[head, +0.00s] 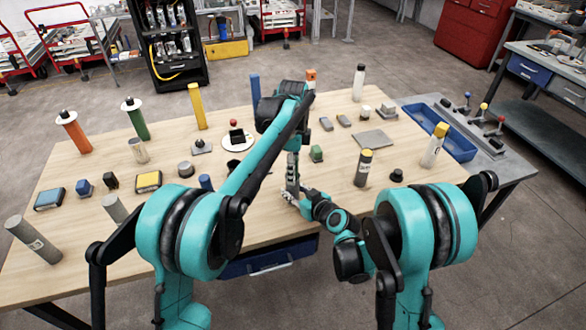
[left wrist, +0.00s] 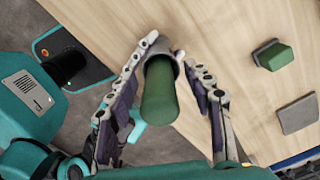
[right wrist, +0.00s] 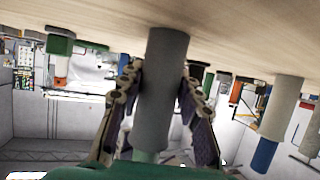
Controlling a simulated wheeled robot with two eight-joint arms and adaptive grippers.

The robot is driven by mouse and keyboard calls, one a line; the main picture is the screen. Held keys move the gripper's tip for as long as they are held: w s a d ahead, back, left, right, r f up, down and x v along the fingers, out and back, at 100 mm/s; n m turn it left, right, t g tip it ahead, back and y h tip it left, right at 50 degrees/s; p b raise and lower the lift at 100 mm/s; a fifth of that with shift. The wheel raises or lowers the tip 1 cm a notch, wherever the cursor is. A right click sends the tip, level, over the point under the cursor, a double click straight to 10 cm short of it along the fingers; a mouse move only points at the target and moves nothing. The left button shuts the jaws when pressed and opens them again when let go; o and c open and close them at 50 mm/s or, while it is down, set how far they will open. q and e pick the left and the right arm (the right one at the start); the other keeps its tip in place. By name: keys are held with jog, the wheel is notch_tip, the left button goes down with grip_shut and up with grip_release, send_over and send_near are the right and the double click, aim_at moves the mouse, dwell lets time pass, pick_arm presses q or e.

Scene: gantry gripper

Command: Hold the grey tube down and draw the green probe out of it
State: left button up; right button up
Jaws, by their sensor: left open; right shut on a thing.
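The grey tube (right wrist: 160,95) stands on the wooden table, which appears at the top of the right wrist view. My right gripper (right wrist: 162,75) is shut on the tube's sides; in the head view it (head: 292,192) is low near the table's front middle. The green probe (left wrist: 160,95) sticks out of the tube's open end in the left wrist view. My left gripper (left wrist: 170,58) is open, one finger on each side of the probe, with gaps showing. In the head view the tube and probe are mostly hidden by my arms.
A green block (head: 316,153) and a flat grey plate (head: 373,138) lie to the right. A dark cylinder (head: 363,168) stands nearer the right. Several other cylinders and small blocks fill the left side, including a grey one (head: 33,238) at the front left. A blue tray (head: 440,130) borders the right.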

pick_arm(q)
grip_shut()
jog(key=shift+r, duration=0.1)
jog(key=shift+r, duration=1.4)
jog(key=shift+r, duration=0.15)
jog(key=shift+r, duration=1.35)
jog(key=shift+r, duration=0.15)
jog(key=shift+r, duration=1.35)
